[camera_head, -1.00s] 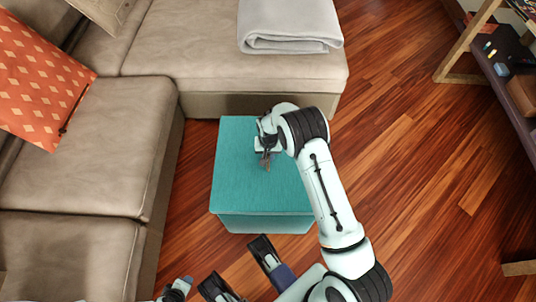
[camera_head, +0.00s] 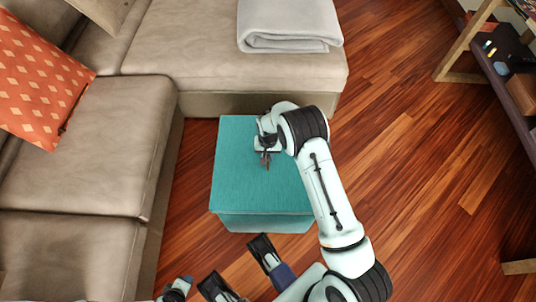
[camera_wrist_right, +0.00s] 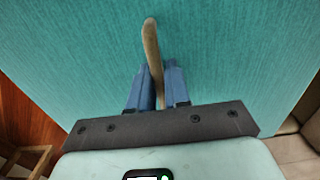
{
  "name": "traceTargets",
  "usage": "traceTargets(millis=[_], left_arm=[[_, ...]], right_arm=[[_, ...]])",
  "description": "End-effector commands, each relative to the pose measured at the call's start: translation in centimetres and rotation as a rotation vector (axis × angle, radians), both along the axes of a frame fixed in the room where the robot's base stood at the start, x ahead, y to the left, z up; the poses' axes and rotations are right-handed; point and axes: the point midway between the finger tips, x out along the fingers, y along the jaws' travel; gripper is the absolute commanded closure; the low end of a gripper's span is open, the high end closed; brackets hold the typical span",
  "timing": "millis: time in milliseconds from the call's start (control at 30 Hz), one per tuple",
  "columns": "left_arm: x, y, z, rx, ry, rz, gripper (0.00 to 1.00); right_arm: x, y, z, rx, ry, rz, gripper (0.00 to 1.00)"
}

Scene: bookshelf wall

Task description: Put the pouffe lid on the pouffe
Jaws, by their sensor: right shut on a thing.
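The teal pouffe (camera_head: 265,223) stands on the wood floor in front of the sofa. Its teal lid (camera_head: 240,180) lies over its top, and the lid's front edge lines up closely with the body. I cannot tell whether a small gap remains at the back. My right gripper (camera_head: 266,158) is over the lid's middle, shut on the lid's tan strap handle (camera_wrist_right: 152,50), which stands between the blue fingers in the right wrist view. The right arm hides the lid's right side. My left gripper (camera_head: 238,264) is open and empty, in front of the pouffe.
A beige sofa (camera_head: 80,150) runs along the left, with its chaise (camera_head: 220,70) close behind the pouffe. A folded grey blanket (camera_head: 290,22) lies on the chaise. A shelf (camera_head: 505,75) stands at the right. The floor (camera_head: 420,160) between is clear.

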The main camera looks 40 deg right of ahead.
Motion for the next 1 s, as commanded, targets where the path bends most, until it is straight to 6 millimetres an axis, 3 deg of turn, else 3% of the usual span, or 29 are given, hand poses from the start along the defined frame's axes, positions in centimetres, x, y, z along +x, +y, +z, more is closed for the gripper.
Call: traceTargets(millis=[1000], left_arm=[[0.1,0.0,-1.4,0.000,0.005,0.000,0.57]], right_arm=[[0.1,0.0,-1.7,0.000,-0.004,0.000,1.00]])
